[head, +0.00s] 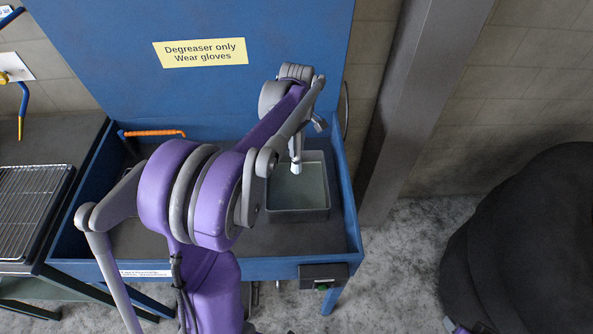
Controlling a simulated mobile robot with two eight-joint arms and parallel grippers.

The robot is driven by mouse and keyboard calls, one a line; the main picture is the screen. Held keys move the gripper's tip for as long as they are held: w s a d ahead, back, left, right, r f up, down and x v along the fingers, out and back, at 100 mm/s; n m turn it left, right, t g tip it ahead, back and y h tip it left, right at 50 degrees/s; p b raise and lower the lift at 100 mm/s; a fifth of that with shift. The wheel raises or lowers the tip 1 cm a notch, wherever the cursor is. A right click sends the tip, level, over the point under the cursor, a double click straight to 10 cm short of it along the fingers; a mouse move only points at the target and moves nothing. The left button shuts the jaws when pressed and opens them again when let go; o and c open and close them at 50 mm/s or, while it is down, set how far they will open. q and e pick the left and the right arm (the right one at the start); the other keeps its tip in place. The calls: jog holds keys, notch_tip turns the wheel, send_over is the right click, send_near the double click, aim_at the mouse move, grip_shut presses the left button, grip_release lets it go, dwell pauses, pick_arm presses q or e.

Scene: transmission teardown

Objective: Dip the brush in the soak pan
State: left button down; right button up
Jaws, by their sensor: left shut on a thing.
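The soak pan (325,212) is a grey rectangular pan with greyish-green liquid. It sits inside the blue wash basin, toward its right side. My left gripper (303,130) is above the pan's far edge, partly hidden by my purple arm. It is shut on the brush (296,166), which points down with its pale tip over the pan. I cannot tell for sure whether the tip touches the liquid.
The blue basin (353,235) has raised walls and a tall back panel with a yellow sign (200,52). An orange hose (153,133) lies at its back left. A wire rack (32,205) stands left. A grey post (415,100) and a large black object (530,240) stand right.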

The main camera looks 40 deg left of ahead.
dwell(0.5)
pick_arm(q)
jog(key=shift+r+p, duration=0.6)
jog(key=shift+r, duration=0.8)
jog(key=shift+w+r+p, duration=0.1)
jog(key=shift+r+p, duration=0.2)
jog(key=shift+r, duration=0.35)
pick_arm(e)
jog(key=shift+w+r, duration=0.35)
jog(key=shift+r, duration=0.3)
jog(key=shift+w+r, duration=0.35)
jog(key=shift+r, duration=0.25)
jog(key=shift+s, duration=0.1)
pick_arm(q)
jog(key=shift+f, duration=0.1)
